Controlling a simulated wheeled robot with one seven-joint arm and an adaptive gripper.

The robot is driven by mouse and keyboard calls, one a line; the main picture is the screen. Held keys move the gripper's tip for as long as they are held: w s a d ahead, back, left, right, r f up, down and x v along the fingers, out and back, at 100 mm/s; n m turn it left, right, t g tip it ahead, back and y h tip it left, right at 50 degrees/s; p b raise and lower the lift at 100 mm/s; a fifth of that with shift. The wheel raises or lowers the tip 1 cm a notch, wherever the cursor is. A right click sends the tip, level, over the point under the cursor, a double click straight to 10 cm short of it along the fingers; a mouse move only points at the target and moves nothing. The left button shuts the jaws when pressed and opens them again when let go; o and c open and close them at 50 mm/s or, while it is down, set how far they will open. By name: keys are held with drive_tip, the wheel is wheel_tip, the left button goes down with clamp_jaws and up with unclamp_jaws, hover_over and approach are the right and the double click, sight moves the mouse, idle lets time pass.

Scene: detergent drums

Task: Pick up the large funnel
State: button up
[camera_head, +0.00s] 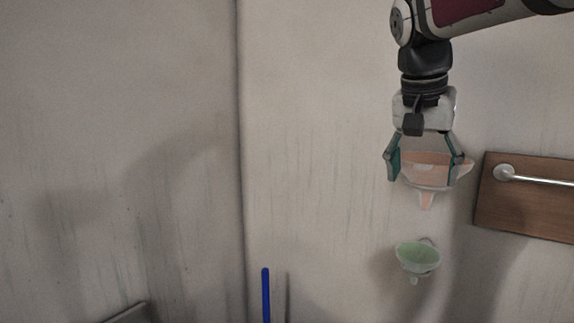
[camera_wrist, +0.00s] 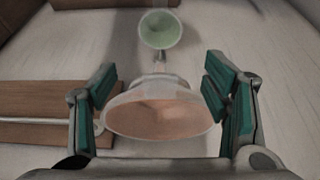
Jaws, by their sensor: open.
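The large funnel (camera_head: 427,183) is pale with an orange-pink inside and hangs by the wall, its mouth up and its spout down. My gripper (camera_head: 425,168) points down at it, open, with one green-padded finger at each side of the funnel. In the wrist view the large funnel (camera_wrist: 160,118) lies between the two fingers of my gripper (camera_wrist: 167,100). Whether the pads touch its rim I cannot tell. A smaller green funnel (camera_head: 417,256) hangs below it and also shows beyond it in the wrist view (camera_wrist: 160,30).
A brown wooden board (camera_head: 525,200) with a metal rail (camera_head: 540,180) is on the wall to the right, close to the large funnel. A blue pole (camera_head: 266,295) stands at the lower middle. The wall to the left of my gripper is bare.

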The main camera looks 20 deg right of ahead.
clamp_jaws()
drive_tip(key=shift+r, duration=0.15)
idle(0.4)
